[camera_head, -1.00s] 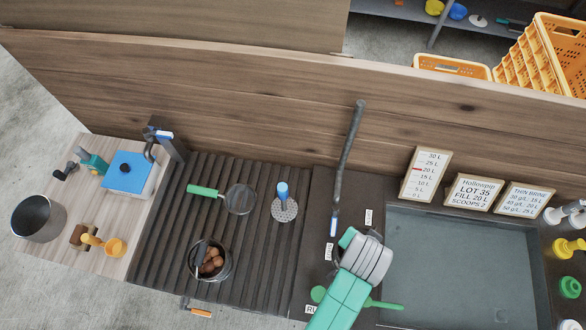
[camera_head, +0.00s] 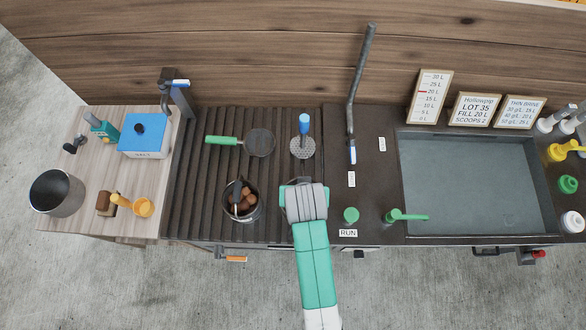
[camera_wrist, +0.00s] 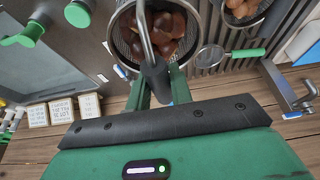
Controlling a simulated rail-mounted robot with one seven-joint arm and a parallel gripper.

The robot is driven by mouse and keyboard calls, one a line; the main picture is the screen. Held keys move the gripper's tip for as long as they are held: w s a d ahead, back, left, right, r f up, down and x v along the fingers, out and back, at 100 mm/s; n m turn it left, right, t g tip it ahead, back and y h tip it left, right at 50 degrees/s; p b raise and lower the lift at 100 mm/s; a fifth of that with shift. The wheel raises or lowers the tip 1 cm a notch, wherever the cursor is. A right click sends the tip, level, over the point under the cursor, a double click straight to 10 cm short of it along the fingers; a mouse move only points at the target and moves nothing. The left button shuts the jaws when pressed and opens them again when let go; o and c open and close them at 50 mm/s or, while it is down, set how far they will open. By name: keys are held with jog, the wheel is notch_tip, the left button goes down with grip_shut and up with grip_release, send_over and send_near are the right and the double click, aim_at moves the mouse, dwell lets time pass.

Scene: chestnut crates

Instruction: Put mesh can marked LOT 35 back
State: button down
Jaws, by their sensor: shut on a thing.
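In the wrist view my gripper (camera_wrist: 158,90) is shut on the dark grip of a bent metal handle. The handle belongs to a round mesh can (camera_wrist: 122,32) holding brown chestnuts (camera_wrist: 165,35). In the head view my gripper (camera_head: 306,203) is above the right edge of the slatted drainboard (camera_head: 190,190), and my arm hides the held can. A second can with chestnuts (camera_head: 257,213) stands on the drainboard to the left; it also shows in the wrist view (camera_wrist: 226,16). No lot mark is readable on either can. A card reading LOT 35 (camera_head: 474,108) stands behind the sink.
A green-handled strainer (camera_head: 260,143) and a blue-handled perforated disc (camera_head: 303,147) lie behind on the drainboard. A tap (camera_head: 358,90), green knobs (camera_head: 351,215) and the sink (camera_head: 470,180) are to the right. A pot (camera_head: 57,193) and blue-lidded box (camera_head: 145,137) are left.

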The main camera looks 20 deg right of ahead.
notch_tip(320, 180, down, 10)
jog(key=shift+r, duration=0.1)
dwell(0.4)
jog(key=shift+f, duration=0.2)
jog(key=c, duration=1.3)
grip_release()
jog(key=shift+o, duration=0.2)
jog(key=v, duration=1.2)
jog(key=shift+r+p, duration=0.15)
jog(key=shift+p, duration=0.2)
